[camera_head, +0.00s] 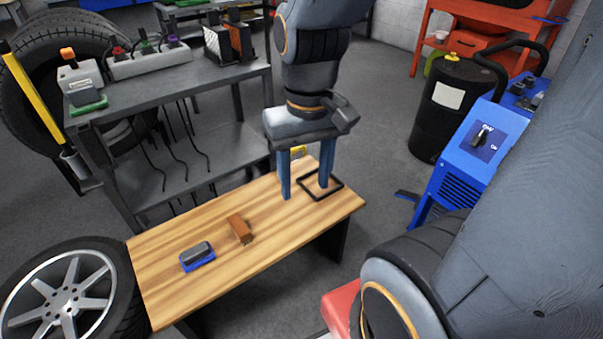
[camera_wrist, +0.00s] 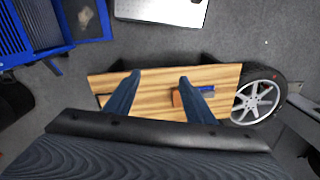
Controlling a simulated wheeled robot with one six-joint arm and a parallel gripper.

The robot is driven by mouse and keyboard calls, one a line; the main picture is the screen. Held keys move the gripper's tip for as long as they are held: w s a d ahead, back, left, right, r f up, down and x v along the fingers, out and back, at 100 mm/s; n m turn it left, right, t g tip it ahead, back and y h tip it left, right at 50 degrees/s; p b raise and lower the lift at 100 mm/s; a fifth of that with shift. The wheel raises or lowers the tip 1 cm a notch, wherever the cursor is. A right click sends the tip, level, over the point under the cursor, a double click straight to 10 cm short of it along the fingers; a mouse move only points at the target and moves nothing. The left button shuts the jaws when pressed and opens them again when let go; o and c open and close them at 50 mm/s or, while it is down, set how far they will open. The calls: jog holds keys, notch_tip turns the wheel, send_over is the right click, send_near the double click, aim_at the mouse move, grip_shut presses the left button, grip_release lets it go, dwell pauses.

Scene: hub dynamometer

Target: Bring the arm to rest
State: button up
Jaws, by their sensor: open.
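My gripper (camera_head: 305,192) points down over the right end of a wooden bench (camera_head: 285,245) in the head view. Its two blue fingers are apart with nothing between them. A black square outline (camera_head: 321,186) lies on the bench top by the fingers. In the wrist view my gripper (camera_wrist: 159,77) shows open above the bench (camera_wrist: 155,95). My upper arm and wrist hang over the bench's far right part. I cannot tell how high the fingertips are above the wood.
A brown block (camera_head: 240,229) and a blue-and-grey block (camera_head: 197,256) lie on the bench. A grey metal shelf (camera_head: 190,75) with switch boxes stands behind it. A wheel (camera_head: 65,295) is at left. A blue machine (camera_head: 478,150) and black drum (camera_head: 450,105) are at right.

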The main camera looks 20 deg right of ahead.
jog(key=r+p, duration=0.2)
jog(key=p, duration=0.3)
jog(key=s+r+p, duration=0.1)
jog(key=r+p, duration=0.2)
jog(key=p, duration=0.2)
jog(key=shift+d+r+p, duration=0.15)
jog(key=shift+r+p, duration=0.15)
jog(key=shift+r, duration=0.05)
dwell(0.7)
